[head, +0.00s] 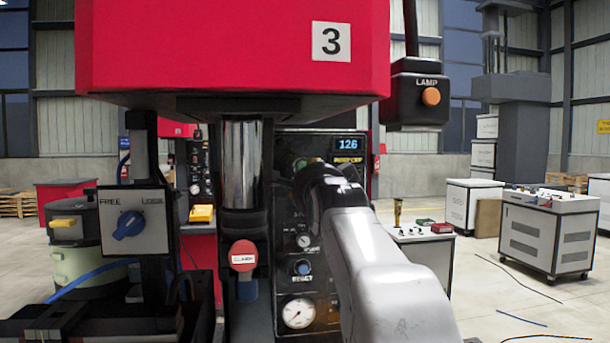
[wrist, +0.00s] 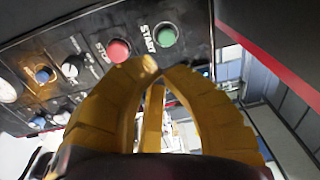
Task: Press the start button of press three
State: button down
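Press three (head: 230,50) is red, with a white "3" sign (head: 331,41), and fills the upper head view. Its dark control panel (head: 285,215) stands behind my arm. In the wrist view the green start button (wrist: 166,36), labelled START, is at the top middle. The red stop button (wrist: 118,50) is to its left. My gripper (wrist: 160,72) has yellow fingers that come together at the tips, with nothing between them. The tips appear just below the two buttons in the picture; I cannot tell the distance. In the head view my arm hides the gripper.
The panel also carries a display reading 126 (head: 347,144), a blue reset knob (head: 302,267) and a gauge (head: 298,312). A red clamp knob (head: 243,256) and a FREE/LOCK switch box (head: 132,222) stand left. An orange lamp button box (head: 419,97) hangs right.

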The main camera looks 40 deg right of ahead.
jog(key=p+x, duration=0.3)
jog(key=x, duration=0.7)
dwell(0.4)
